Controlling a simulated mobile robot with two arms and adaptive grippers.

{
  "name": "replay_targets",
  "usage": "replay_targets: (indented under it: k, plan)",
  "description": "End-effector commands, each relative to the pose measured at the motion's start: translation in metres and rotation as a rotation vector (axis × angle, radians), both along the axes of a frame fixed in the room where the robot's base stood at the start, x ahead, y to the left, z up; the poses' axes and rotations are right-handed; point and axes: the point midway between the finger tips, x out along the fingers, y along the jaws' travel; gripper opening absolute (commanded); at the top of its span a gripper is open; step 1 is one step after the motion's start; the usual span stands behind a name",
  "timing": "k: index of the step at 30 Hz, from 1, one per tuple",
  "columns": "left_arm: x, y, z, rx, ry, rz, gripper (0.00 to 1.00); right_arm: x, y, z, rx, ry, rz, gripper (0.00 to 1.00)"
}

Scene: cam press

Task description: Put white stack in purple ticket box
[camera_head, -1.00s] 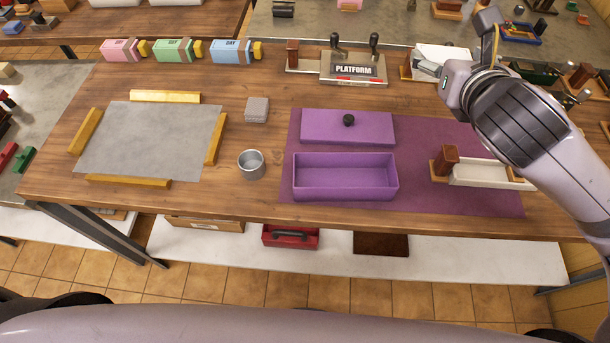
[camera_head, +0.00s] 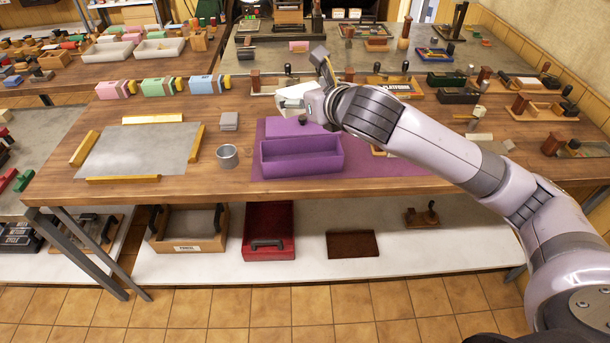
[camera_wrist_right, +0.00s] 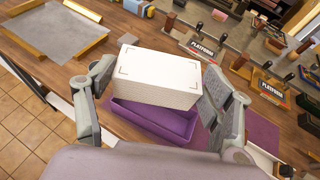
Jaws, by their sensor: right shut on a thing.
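The white stack (camera_wrist_right: 157,77) is a thick block of white sheets with corner marks on top. My right gripper (camera_wrist_right: 155,95) is shut on it, one finger at each side, and holds it above the table. In the head view the right gripper (camera_head: 306,98) is over the back part of the purple box, with the stack (camera_head: 292,96) partly hidden behind it. The open purple ticket box (camera_head: 302,165) stands on a purple mat (camera_head: 385,168). In the wrist view the box (camera_wrist_right: 150,119) lies below the stack, which hides part of it. The left gripper is not in view.
A metal cup (camera_head: 228,156) stands left of the box, with a small grey stack (camera_head: 229,121) behind it. A grey sheet (camera_head: 140,150) framed by yellow bars lies further left. The platform holder (camera_head: 394,86) and pink, green and blue boxes stand behind.

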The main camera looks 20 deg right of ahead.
Motion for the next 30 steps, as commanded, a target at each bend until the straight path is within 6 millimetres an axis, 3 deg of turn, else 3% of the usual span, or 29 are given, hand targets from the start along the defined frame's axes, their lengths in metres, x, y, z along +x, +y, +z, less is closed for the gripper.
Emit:
replay_targets:
  k: [1, 3, 9, 15, 24, 30]
  plan:
    - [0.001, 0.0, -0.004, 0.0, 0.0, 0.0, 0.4, 0.02, -0.006, -0.004, 0.0, -0.002, 0.012, 0.44]
    - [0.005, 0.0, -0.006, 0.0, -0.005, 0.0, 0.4, 0.04, -0.012, -0.007, 0.0, -0.003, 0.035, 0.44]
    - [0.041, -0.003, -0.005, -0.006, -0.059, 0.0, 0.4, 0.069, -0.024, -0.012, 0.0, -0.001, 0.067, 0.44]
    - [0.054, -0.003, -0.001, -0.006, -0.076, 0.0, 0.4, 0.07, -0.024, -0.054, 0.002, 0.007, 0.071, 0.44]
    - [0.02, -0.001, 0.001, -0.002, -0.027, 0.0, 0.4, 0.07, -0.024, -0.132, 0.003, 0.006, 0.068, 0.44]
    - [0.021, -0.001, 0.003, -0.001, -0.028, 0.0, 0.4, 0.072, -0.024, -0.162, 0.002, 0.0, 0.069, 0.44]
